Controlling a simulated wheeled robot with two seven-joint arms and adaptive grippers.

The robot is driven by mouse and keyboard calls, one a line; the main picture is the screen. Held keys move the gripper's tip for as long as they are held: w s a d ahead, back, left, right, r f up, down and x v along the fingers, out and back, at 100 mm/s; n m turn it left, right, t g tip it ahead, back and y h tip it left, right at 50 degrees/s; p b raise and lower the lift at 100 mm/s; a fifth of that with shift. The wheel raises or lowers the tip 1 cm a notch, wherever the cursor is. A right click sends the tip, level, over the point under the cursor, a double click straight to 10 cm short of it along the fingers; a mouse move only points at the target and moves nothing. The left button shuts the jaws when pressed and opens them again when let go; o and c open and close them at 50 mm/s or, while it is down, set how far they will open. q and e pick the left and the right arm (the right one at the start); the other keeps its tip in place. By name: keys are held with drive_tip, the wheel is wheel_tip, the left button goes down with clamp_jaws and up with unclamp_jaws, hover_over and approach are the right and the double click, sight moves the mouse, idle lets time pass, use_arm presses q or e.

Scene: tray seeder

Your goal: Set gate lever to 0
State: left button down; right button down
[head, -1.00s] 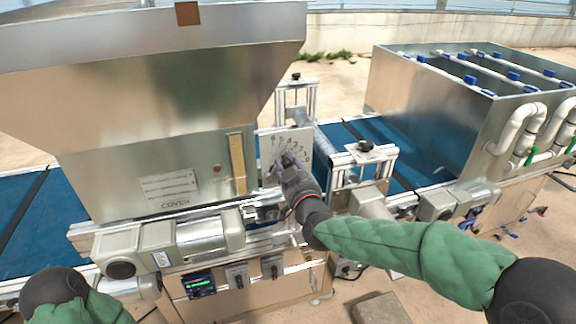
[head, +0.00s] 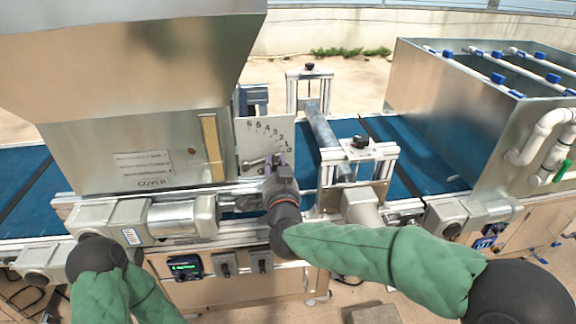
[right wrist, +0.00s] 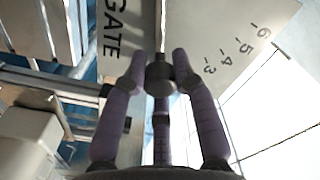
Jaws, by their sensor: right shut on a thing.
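The gate lever (head: 257,161) is on a pale metal plate (head: 246,140) printed with a scale from 6 at the top left down to 0 at the right. The lever lies nearly level and points right, toward the 0 end. Its tip is hidden behind my right gripper (head: 278,160). In the right wrist view, the gripper's purple fingers (right wrist: 158,88) are closed around the lever's dark round knob (right wrist: 160,76). The word GATE and the marks 3 to 6 show on the plate (right wrist: 215,25) there. My left gripper is out of view.
A large metal hopper (head: 130,80) stands left of the plate. A blue conveyor belt (head: 400,150) runs beneath. A roller frame (head: 358,150) stands close right of my gripper. A control display (head: 186,267) and switches sit below.

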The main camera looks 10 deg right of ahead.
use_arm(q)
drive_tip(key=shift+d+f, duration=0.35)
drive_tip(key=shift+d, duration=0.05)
use_arm(e)
drive_tip(key=shift+f+m, duration=0.35)
drive_tip(key=shift+m, duration=0.05)
drive_tip(key=c, duration=1)
unclamp_jaws()
drive_tip(key=shift+a, duration=0.1)
drive_tip(key=shift+r, duration=0.1)
drive_tip(key=shift+s, duration=0.1)
drive_tip(key=s, duration=1.1)
drive_tip(key=shift+s+d, duration=0.3)
drive_tip(key=shift+s, duration=0.1)
